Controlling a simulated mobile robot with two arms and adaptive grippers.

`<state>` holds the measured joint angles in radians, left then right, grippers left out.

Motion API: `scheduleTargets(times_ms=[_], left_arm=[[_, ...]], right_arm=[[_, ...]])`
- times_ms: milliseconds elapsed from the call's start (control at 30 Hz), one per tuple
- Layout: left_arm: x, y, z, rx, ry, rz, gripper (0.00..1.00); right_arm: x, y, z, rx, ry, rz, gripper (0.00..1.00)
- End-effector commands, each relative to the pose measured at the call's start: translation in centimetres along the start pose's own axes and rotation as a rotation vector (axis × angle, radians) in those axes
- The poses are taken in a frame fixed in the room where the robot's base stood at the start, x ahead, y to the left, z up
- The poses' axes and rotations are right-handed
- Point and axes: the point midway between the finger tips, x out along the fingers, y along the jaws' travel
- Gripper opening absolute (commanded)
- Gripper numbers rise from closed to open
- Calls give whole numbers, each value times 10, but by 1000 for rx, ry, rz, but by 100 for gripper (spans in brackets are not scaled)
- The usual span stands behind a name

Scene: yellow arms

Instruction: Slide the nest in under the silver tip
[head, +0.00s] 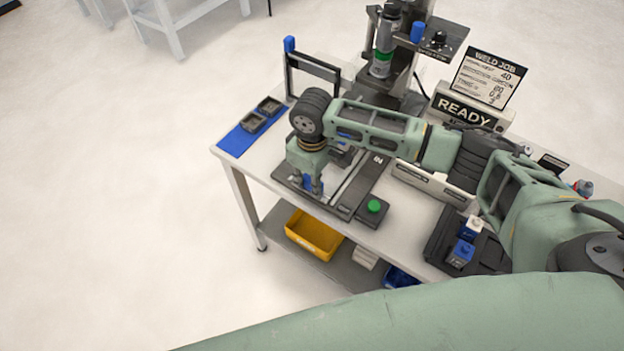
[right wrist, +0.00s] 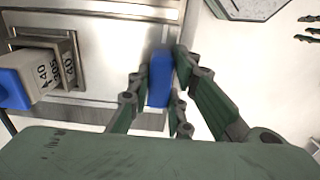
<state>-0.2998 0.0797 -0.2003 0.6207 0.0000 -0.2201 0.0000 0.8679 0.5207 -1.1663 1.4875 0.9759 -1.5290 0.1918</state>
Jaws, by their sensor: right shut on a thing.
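My right gripper (head: 312,188) is shut on a blue handle (head: 306,183) at the front of the slide base on the bench. In the right wrist view the fingers (right wrist: 160,92) stand on either side of this blue handle (right wrist: 160,78), at the edge of a silver plate (right wrist: 115,55). The nest (right wrist: 68,50) is a dark metal frame on that plate, around a pale block with a blue end and printed marks. In the head view my right arm mostly hides the nest. The silver tip (head: 380,70) hangs below the green-banded press head, behind my arm. My left gripper is out of view.
A READY display (head: 466,112) stands at the right. A green button (head: 374,206) is right of the slide. A blue mat (head: 237,141) with two dark trays lies at the bench's left end. A dark rack (head: 440,245) holds more blocks. A yellow bin (head: 314,234) sits below.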

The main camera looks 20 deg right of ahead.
Motion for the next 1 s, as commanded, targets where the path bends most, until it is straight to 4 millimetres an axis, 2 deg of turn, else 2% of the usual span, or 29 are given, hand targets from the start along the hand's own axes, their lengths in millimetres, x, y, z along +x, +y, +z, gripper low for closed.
scheduleTargets(times_ms=[300, 467, 667, 1000], left_arm=[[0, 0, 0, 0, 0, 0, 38], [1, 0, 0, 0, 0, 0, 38], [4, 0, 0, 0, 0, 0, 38], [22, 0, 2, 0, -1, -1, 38]], right_arm=[[0, 1, 0, 1, 0, 0, 0], [0, 12, 0, 3, 0, 1, 0], [0, 48, 0, 7, -1, 2, 0], [2, 126, 0, 6, 1, 2, 0]])
